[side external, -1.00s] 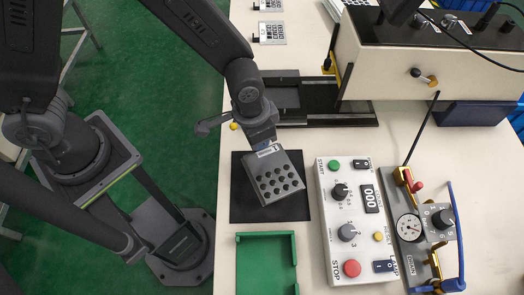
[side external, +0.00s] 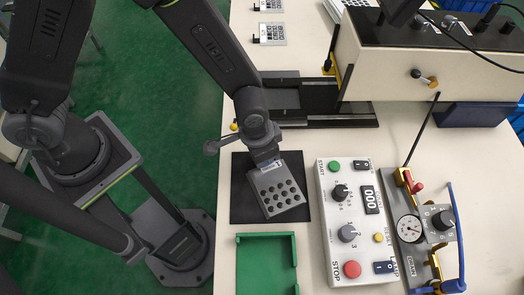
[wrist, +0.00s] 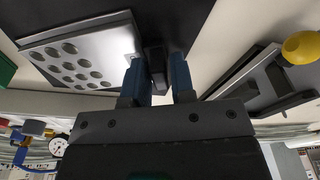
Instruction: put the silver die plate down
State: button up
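The silver die plate (side external: 278,188) is a square with rows of dark round holes. It is at the black mat (side external: 240,207), turned at an angle, with its lower right part near the mat's right edge. Whether it touches the mat is hard to tell. My gripper (side external: 266,160) is at the plate's upper edge. In the wrist view the plate (wrist: 80,58) extends left from the blue fingers (wrist: 158,75). The fingers stand on both sides of a dark block (wrist: 157,68), apparently the plate's grip, and look closed on it.
A white control box (side external: 345,210) with buttons and knobs stands close to the mat's right. A green tray (side external: 266,238) lies below the mat. A black fixture (side external: 310,115) and a yellow knob (side external: 234,127) are above it. A gauge unit (side external: 410,228) stands farther right.

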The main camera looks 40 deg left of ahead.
jog(key=shift+o, duration=1.4)
jog(key=shift+r, duration=0.1)
notch_tip(320, 180, up, 12)
jog(key=s, duration=0.1)
jog(key=s+a+r+n+t, duration=0.2)
jog(key=s+a+r, duration=0.2)
jog(key=a+r, duration=0.4)
jog(key=s+a+r+n+t, duration=0.2)
jog(key=s+a+r, duration=0.2)
jog(key=a+r, duration=0.4)
jog(key=a, duration=0.3)
jog(key=shift+a+y, duration=0.15)
jog(key=shift+y, duration=0.15)
